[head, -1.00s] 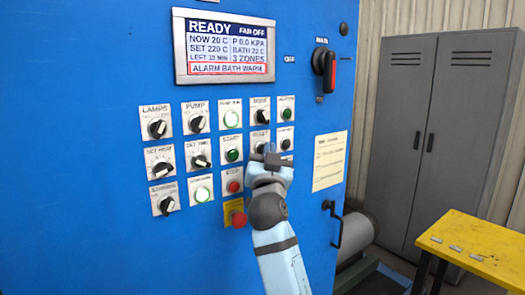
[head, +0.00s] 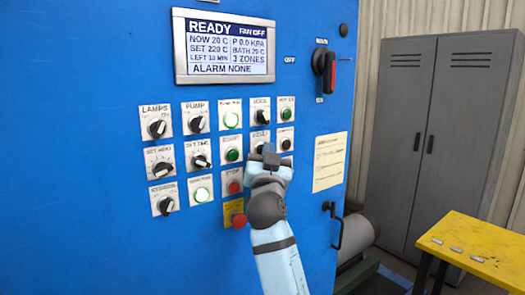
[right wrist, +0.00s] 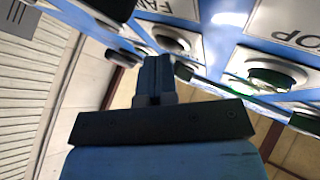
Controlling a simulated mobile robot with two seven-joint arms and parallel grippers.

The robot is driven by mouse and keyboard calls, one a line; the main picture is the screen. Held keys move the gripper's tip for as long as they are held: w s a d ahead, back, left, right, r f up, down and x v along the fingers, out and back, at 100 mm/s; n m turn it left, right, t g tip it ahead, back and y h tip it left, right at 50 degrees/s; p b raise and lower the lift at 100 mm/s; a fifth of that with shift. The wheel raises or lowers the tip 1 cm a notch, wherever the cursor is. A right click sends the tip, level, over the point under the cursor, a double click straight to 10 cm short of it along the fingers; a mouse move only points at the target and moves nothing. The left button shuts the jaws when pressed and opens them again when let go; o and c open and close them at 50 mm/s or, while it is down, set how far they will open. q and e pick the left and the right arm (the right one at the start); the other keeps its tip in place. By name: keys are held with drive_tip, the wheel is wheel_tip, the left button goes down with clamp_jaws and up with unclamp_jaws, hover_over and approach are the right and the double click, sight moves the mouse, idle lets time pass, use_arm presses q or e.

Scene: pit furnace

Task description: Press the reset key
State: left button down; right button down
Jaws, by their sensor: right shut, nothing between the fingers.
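In the right wrist view the closed fingers (right wrist: 155,75) point at the panel, near a dark round button (right wrist: 170,40). I cannot tell whether they touch it. The display (head: 226,47) reads READY and ALARM NONE. My left gripper is not in view.
Rotary knobs and lit green buttons surround the key. A red stop button (head: 234,187) and a red button on a yellow plate (head: 238,219) sit below, close to my right arm. A yellow table (head: 480,245) and grey cabinet (head: 445,130) stand at the right.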

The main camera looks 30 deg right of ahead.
drive_tip(key=shift+s, duration=0.65)
drive_tip(key=s, duration=0.3)
drive_tip(key=s+p, duration=0.1)
drive_tip(key=s, duration=0.1)
drive_tip(key=shift+d, duration=0.25)
drive_tip(key=shift+f, duration=0.1)
idle(0.5)
